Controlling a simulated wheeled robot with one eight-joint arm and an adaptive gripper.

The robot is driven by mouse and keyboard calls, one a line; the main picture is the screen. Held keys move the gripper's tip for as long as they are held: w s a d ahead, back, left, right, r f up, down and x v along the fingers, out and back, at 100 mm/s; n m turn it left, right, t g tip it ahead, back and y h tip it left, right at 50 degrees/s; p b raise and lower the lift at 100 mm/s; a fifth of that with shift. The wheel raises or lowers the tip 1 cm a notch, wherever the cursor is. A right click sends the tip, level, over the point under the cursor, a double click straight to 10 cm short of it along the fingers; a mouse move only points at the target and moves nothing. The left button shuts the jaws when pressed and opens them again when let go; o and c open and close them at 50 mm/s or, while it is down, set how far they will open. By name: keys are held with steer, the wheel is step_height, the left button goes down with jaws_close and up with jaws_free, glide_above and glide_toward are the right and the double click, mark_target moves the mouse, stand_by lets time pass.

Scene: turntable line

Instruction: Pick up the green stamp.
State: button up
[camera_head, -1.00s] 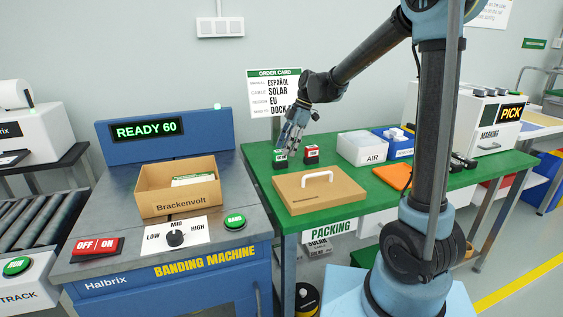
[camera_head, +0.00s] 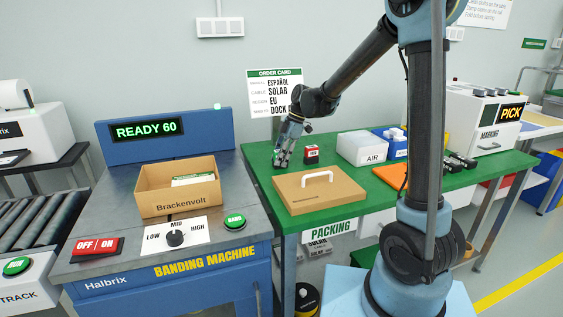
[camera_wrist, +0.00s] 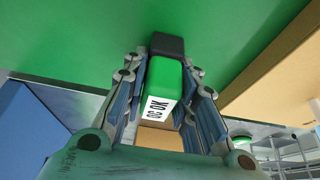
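A red stamp (camera_head: 312,154) stands just right of my gripper. A cardboard lid with a white handle (camera_head: 318,190) lies in front on the green table (camera_head: 350,210). A white AIR bin (camera_head: 362,148) is farther right. The banding machine (camera_head: 160,255) is at left.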

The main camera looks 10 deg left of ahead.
stand_by(0.3)
step_height(320, 180, up, 10)
stand_by(0.6)
steer(key=o, duration=0.5)
steer(key=shift+c, duration=1.4)
